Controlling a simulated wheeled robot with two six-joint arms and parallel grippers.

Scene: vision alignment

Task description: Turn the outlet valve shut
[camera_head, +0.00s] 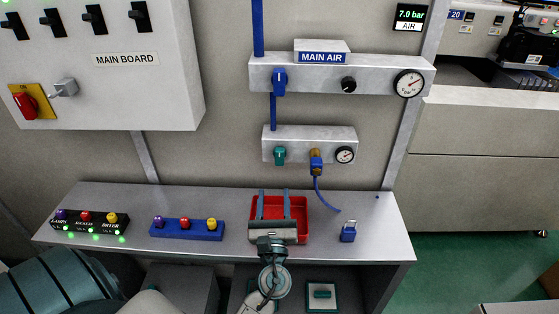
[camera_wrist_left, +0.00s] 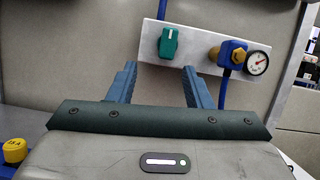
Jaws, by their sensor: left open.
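The lower air block (camera_head: 327,134) is a grey plate on the wall with a green valve handle (camera_head: 279,155), a brass fitting with a blue connector (camera_head: 316,162) and a round gauge (camera_head: 344,155). I take the green handle as the outlet valve; no label shows. In the left wrist view the green handle (camera_wrist_left: 168,42) stands roughly upright, just beyond and above the fingertips. My left gripper (camera_head: 273,193) is open and empty, its fingers pointing at the wall below the handle, apart from it. It also fills the left wrist view (camera_wrist_left: 159,70). My right gripper is out of view.
Above is the MAIN AIR panel (camera_head: 320,74) with a blue handle (camera_head: 280,82). A red tray (camera_head: 300,211) lies on the bench (camera_head: 375,230) under the left gripper. A blue hose (camera_head: 325,198) hangs beside it, near a padlock (camera_head: 348,232).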

